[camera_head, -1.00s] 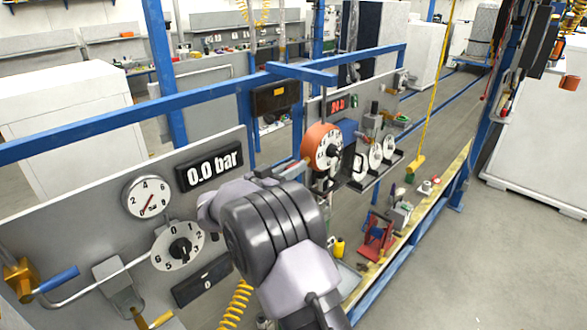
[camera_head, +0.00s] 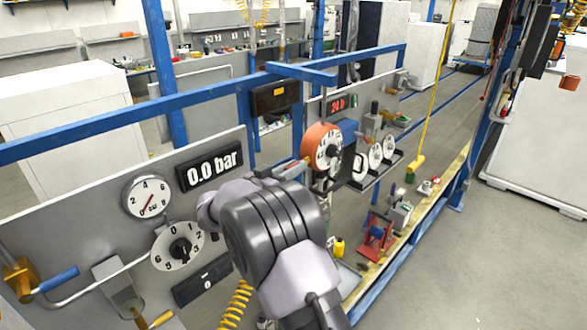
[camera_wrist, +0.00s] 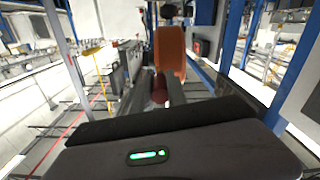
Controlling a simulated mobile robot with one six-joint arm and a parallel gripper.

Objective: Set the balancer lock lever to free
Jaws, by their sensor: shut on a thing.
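The balancer (camera_head: 318,139) is an orange drum with a white numbered dial, hanging under the blue beam. In the wrist view its orange side (camera_wrist: 170,52) stands upright just beyond my fingers. A dark red knob (camera_wrist: 158,88), which looks like the end of the lock lever, sits between the fingers below the drum. My gripper (camera_wrist: 156,94) is shut on it. In the head view my arm covers most of the gripper and the lever, so I cannot read the lever's setting.
A grey panel at the left carries a pressure gauge (camera_head: 147,197), a numbered dial (camera_head: 178,247) and a 0.0 bar display (camera_head: 209,170). The blue beam (camera_head: 200,100) runs above. White dials (camera_head: 376,157) stand right of the balancer.

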